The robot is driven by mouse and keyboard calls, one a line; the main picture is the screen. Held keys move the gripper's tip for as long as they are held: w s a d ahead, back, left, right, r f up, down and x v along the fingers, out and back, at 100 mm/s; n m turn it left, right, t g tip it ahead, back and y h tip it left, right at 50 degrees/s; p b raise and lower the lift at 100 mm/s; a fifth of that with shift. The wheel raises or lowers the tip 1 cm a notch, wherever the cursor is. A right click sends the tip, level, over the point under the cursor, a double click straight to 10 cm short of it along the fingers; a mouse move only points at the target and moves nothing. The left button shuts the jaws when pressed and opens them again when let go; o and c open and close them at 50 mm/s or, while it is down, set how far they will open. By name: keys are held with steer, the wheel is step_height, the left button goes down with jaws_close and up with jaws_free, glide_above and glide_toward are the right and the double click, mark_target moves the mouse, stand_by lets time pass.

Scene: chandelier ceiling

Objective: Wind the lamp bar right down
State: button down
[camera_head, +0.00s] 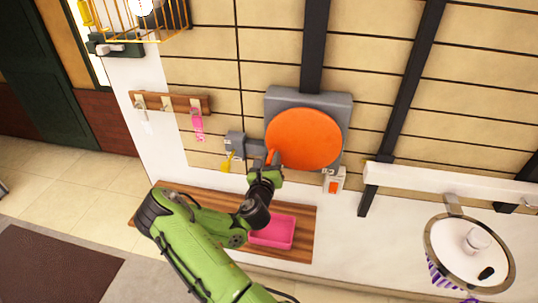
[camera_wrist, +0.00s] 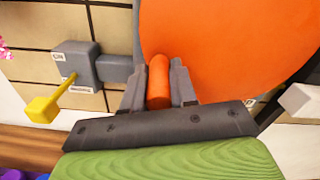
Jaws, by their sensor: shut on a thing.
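A large orange disc wheel (camera_head: 304,138) sits on a grey housing (camera_head: 342,103) on the tiled wall. An orange peg handle (camera_wrist: 158,77) sticks out at the wheel's lower left edge. My gripper (camera_wrist: 158,88) is shut on this handle, one finger on each side, and hides part of it; in the head view my gripper (camera_head: 267,167) is at the wheel's lower left. A grey box (camera_head: 235,143) with a yellow lever (camera_head: 227,162) is left of the wheel; the lever (camera_wrist: 46,104) points down and left. I cannot make out the lamp bar.
A wooden shelf (camera_head: 165,190) with a pink tray (camera_head: 272,231) lies below the wheel. A white box with an orange button (camera_head: 333,186) is at the wheel's lower right. A hook rail (camera_head: 170,102) is on the left; a round tray (camera_head: 436,230) stands right.

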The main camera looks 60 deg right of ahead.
steer(key=shift+s+f+n, duration=0.1)
steer(key=shift+f+n, duration=0.3)
steer(key=shift+f, duration=0.15)
steer(key=c, duration=0.9)
jaws_free()
